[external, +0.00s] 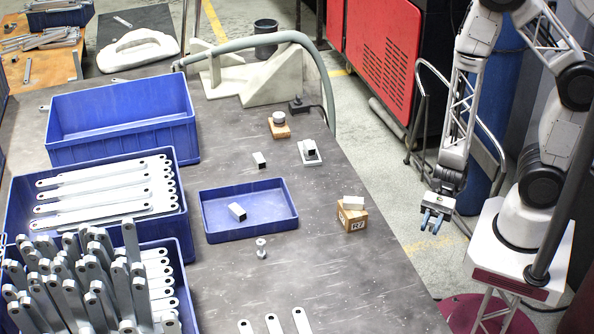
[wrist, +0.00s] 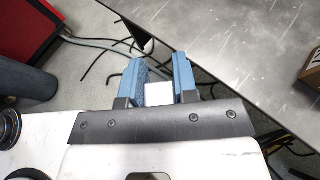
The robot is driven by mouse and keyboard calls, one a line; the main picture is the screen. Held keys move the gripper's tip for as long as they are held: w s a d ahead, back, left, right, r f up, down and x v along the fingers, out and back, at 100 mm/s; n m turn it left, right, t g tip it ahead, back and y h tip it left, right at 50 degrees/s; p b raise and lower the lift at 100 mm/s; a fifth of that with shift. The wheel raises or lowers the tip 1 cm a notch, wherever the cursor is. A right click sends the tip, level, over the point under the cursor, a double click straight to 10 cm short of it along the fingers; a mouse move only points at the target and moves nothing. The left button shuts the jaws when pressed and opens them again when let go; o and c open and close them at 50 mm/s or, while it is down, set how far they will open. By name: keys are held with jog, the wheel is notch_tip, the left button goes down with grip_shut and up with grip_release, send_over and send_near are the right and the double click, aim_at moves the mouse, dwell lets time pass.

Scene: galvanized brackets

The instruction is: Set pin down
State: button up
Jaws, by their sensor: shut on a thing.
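My gripper (external: 436,221) hangs at the right, off the table's edge and over the floor, fingers pointing down. In the wrist view its blue fingers (wrist: 159,85) are shut on a small pale, square-faced piece, which I take to be the pin (wrist: 159,94). Most of the pin is hidden by the fingers, and in the external view I cannot make it out. A grey metal bolt-like piece (external: 261,248) stands on the table in front of the shallow blue tray (external: 247,232).
The shallow tray holds a square metal piece (external: 237,211). A wooden block marked R7 (external: 352,219) bears a pale piece (external: 353,202) near the table's right edge. Bare table (external: 340,270) lies at the front right.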

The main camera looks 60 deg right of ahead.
send_over(379, 253)
jog(key=shift+a+f, duration=0.1)
jog(key=shift+f, duration=0.6)
jog(key=shift+f, duration=1.75)
jog(key=shift+f, duration=0.1)
jog(key=o, duration=1)
jog(key=shift+v, duration=6.05)
